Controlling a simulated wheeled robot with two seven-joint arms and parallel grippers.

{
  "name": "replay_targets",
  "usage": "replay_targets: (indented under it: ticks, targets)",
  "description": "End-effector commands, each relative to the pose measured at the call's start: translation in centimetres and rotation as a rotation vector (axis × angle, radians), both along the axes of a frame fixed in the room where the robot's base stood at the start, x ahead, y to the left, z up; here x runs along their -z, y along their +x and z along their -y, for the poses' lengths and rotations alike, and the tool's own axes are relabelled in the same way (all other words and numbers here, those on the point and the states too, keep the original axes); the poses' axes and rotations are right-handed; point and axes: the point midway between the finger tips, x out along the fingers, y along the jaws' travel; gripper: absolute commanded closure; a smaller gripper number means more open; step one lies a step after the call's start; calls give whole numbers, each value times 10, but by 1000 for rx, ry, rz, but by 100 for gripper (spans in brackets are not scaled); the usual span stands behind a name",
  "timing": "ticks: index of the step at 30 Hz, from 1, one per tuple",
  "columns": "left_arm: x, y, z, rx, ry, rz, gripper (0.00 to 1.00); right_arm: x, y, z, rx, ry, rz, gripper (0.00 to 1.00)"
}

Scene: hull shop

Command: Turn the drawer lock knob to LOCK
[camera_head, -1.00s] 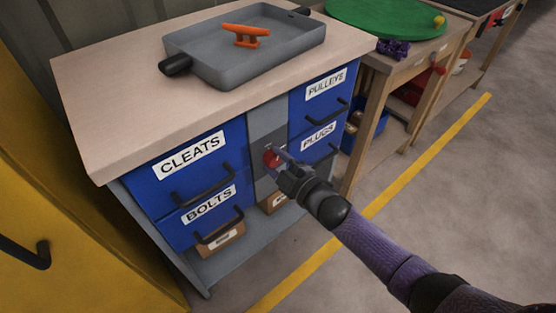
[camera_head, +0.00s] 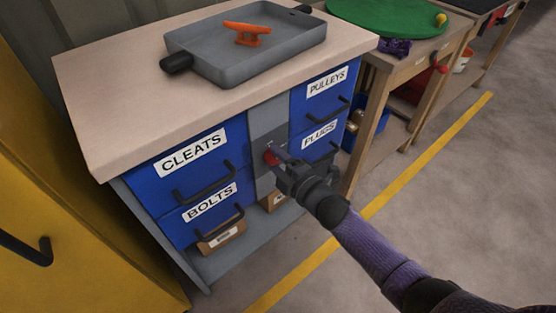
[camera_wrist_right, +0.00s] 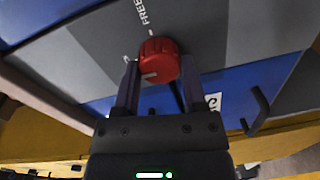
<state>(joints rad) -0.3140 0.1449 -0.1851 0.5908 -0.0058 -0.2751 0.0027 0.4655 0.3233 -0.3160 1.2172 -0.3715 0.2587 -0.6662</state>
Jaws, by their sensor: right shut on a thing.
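The red lock knob (camera_head: 271,157) sits on the grey panel (camera_head: 268,123) between the blue drawers of the cabinet. My right gripper (camera_head: 277,156) is shut on the knob, with its arm reaching in from the lower right. In the right wrist view the ridged red knob (camera_wrist_right: 158,57) sits between the two fingertips of the right gripper (camera_wrist_right: 160,73). A pale mark shows on the knob's lower left. The word FREE (camera_wrist_right: 143,12) is printed above the knob, with a short white tick below it. No LOCK label can be read. My left gripper is not in view.
Blue drawers labelled CLEATS (camera_head: 190,153), BOLTS (camera_head: 209,203), PULLEYS (camera_head: 327,82) and PLUGS (camera_head: 320,136) have protruding black handles. A grey tray (camera_head: 226,70) with an orange cleat (camera_head: 247,34) stands on the cabinet top. A yellow cabinet (camera_head: 70,240) stands at left. The floor at right is open.

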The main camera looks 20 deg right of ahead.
Motion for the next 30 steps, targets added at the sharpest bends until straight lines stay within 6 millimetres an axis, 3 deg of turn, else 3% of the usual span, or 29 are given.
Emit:
replay_targets:
  ticks: [7, 8, 12, 23, 30]
  targets:
    - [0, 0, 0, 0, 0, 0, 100, 1, 0, 0, -1, -3, -2, 100]
    - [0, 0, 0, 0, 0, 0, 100, 1, 0, 0, -1, -3, -2, 40]
    - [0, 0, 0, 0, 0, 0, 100, 1, 0, 0, 0, -2, -2, 11]
    - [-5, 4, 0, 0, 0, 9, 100, -2, -7, 2, 0, 0, -1, 11]
    - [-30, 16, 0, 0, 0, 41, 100, -9, -59, 21, 1, 0, -1, 11]
